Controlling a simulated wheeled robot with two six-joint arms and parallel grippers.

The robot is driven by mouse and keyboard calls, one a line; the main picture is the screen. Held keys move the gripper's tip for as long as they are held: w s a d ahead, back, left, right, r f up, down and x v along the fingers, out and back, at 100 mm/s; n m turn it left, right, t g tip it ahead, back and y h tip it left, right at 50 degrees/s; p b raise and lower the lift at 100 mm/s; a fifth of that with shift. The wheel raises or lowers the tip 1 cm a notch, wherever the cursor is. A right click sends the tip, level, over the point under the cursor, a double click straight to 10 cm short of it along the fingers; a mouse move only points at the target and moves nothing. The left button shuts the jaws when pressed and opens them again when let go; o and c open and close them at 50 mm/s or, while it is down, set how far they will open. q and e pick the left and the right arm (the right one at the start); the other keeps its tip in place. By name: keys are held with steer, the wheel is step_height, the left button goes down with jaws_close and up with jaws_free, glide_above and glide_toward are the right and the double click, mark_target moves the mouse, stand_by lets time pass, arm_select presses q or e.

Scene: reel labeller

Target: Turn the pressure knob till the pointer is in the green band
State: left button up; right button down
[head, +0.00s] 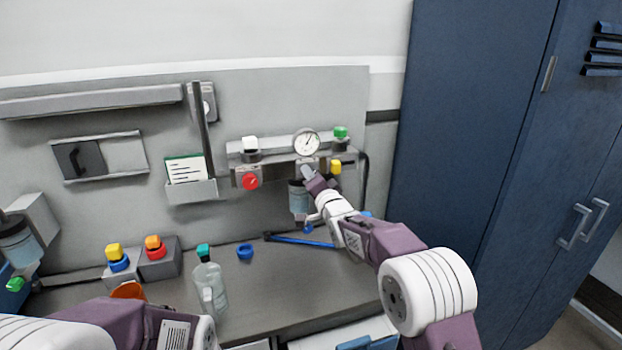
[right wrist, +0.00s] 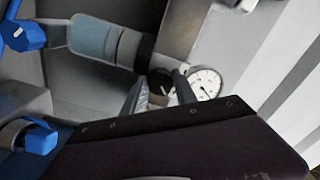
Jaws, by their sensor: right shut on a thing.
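The round white pressure gauge (head: 306,142) is on the grey regulator unit on the back panel. It also shows in the right wrist view (right wrist: 206,84). Its thin dark pointer is visible, but the green band is too small to make out. The dark pressure knob (right wrist: 160,84) is below the gauge; in the head view my gripper mostly covers it. My right gripper (head: 308,174) is at the knob and shut on it, with a finger on each side in the right wrist view (right wrist: 160,92). My left arm shows at the lower left, its gripper out of frame.
Beside the gauge are a red knob (head: 250,181), a yellow cap (head: 335,167) and a green cap (head: 341,132). A blue-grey filter bowl (head: 298,196) hangs close to my right gripper. A clear bottle (head: 210,287) stands on the bench. A blue cabinet (head: 480,120) bounds the right.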

steer(key=c, duration=1)
jaws_free()
steer(key=shift+o, duration=0.2)
steer(key=shift+d, duration=0.1)
steer(key=shift+s, duration=0.15)
steer(key=b+v, duration=0.2)
steer(key=v, duration=0.7)
steer(key=shift+b, duration=0.4)
